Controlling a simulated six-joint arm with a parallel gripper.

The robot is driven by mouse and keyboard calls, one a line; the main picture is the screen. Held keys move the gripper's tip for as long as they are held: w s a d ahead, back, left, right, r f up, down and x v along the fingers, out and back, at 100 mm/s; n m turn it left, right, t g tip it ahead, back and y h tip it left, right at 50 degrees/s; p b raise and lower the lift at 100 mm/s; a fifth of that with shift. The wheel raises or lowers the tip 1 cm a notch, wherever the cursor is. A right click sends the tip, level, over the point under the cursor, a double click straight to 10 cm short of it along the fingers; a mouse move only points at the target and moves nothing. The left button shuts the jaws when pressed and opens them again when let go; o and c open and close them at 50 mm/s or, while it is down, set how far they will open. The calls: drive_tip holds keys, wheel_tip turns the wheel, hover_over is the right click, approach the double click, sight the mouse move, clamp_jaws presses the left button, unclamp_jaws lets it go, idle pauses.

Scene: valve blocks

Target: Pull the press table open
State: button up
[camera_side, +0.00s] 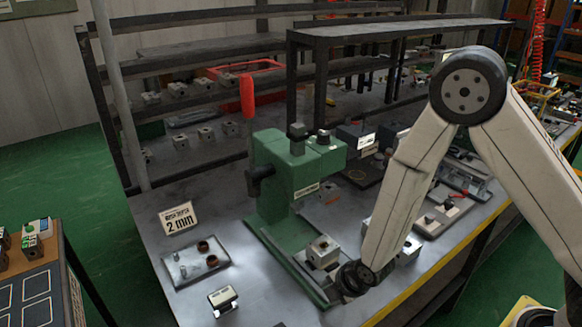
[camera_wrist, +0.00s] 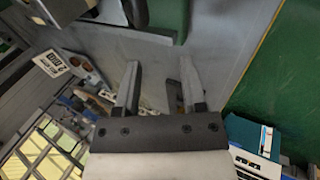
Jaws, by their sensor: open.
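The green press (camera_side: 300,165) with a red-handled lever (camera_side: 247,98) stands on the metal bench in the side view. Its green base runs toward the bench's front edge. A silver valve block (camera_side: 323,248) sits on the press table (camera_side: 311,266) at the front of the press. My gripper (camera_side: 352,282) is low beside the front right of the press table; its fingers are hard to make out there. In the wrist view, my gripper (camera_wrist: 160,65) has its two fingers spread apart. A small grey piece (camera_wrist: 173,96) shows between them; I cannot tell what it is or whether they touch it.
A "2 mm" sign (camera_side: 179,217) and a metal plate with two brown rings (camera_side: 195,262) are left of the press. A small labelled stand (camera_side: 222,298) is in front. Another silver block (camera_side: 408,249) is right of my wrist. A dark-framed shelf (camera_side: 400,28) stands behind.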

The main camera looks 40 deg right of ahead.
sight(328, 304)
drive_tip(key=shift+s+a+f+t+h, duration=0.2)
drive_tip(key=shift+s+f+t, duration=0.1)
drive_tip(key=shift+f+t, duration=0.25)
drive_tip(key=shift+s+a+f+t+h, duration=0.1)
drive_tip(key=shift+s+f+t+h, duration=0.1)
drive_tip(key=shift+s+f+t, duration=0.3)
drive_tip(key=shift+d+f+t+h, duration=0.2)
drive_tip(key=shift+f+t+h, duration=0.2)
drive_tip(key=shift+f+t, duration=0.05)
drive_tip(key=shift+s+d+f+m+t+h, duration=0.2)
drive_tip(key=shift+d+m+t+h, duration=0.2)
drive_tip(key=shift+m+t+h, duration=0.15)
drive_tip(key=shift+s+d+r+m+t+h, duration=0.15)
drive_tip(key=shift+s+d+m+t+h, duration=0.1)
drive_tip(key=shift+d+m+t+h, duration=0.25)
drive_tip(key=shift+s+d+r+m+t+h, duration=0.1)
drive_tip(key=shift+s+d+m+t+h, duration=0.2)
drive_tip(key=shift+t, duration=0.25)
drive_tip(key=shift+s+d+r+m+t+h, duration=0.35)
drive_tip(key=shift+d+r+t+h, duration=0.1)
drive_tip(key=shift+d+t+h, duration=0.25)
drive_tip(key=shift+s+d+r+t+h, duration=0.4)
drive_tip(key=shift+s+r+t+h, duration=0.15)
drive_tip(key=shift+t+h, duration=0.15)
drive_tip(key=shift+w, duration=0.25)
drive_tip(key=shift+x, duration=3.75)
